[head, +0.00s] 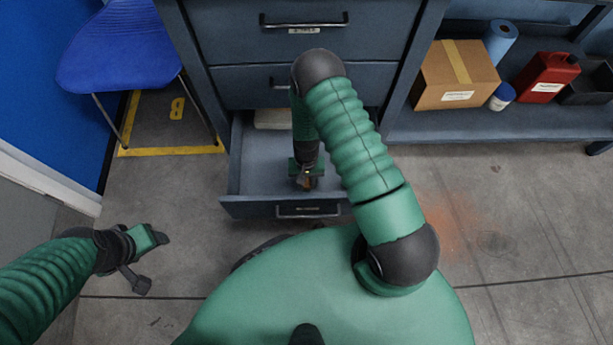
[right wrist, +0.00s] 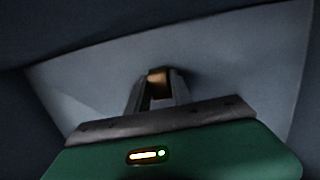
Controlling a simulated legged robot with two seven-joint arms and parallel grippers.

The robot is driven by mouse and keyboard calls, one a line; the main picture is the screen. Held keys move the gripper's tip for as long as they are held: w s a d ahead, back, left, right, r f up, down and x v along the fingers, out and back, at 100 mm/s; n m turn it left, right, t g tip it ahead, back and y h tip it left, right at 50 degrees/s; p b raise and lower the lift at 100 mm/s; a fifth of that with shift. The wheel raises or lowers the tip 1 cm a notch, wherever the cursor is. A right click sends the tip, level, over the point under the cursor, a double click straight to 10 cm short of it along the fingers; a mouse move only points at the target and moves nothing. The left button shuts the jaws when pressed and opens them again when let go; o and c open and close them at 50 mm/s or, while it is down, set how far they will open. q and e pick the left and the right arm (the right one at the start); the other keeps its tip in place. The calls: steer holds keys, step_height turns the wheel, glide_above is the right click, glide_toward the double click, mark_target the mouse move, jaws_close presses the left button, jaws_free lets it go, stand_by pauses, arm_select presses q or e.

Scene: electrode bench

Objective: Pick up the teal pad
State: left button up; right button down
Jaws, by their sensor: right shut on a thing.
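My right gripper (head: 306,183) reaches down into the open bottom drawer (head: 251,207). It is shut on a small brown, copper-coloured piece, which shows between the fingers in the right wrist view (right wrist: 158,83). Most of this piece is hidden by the fingers, so its shape is unclear. I see no teal-coloured pad in either view. My left gripper (head: 160,240) hangs over the floor at the left, away from the drawer; whether its fingers are open is unclear.
A pale item (head: 273,119) lies at the back of the drawer. Closed drawers are above. A blue chair (head: 120,50) stands at the left. A cardboard box (head: 455,75), a red container (head: 545,78) and a blue roll (head: 499,40) sit on the right shelf. Floor at right is clear.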

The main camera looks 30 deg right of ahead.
step_height(320, 180, up, 10)
steer(key=p, duration=0.5)
steer(key=shift+f, duration=0.25)
steer(key=shift+r, duration=0.25)
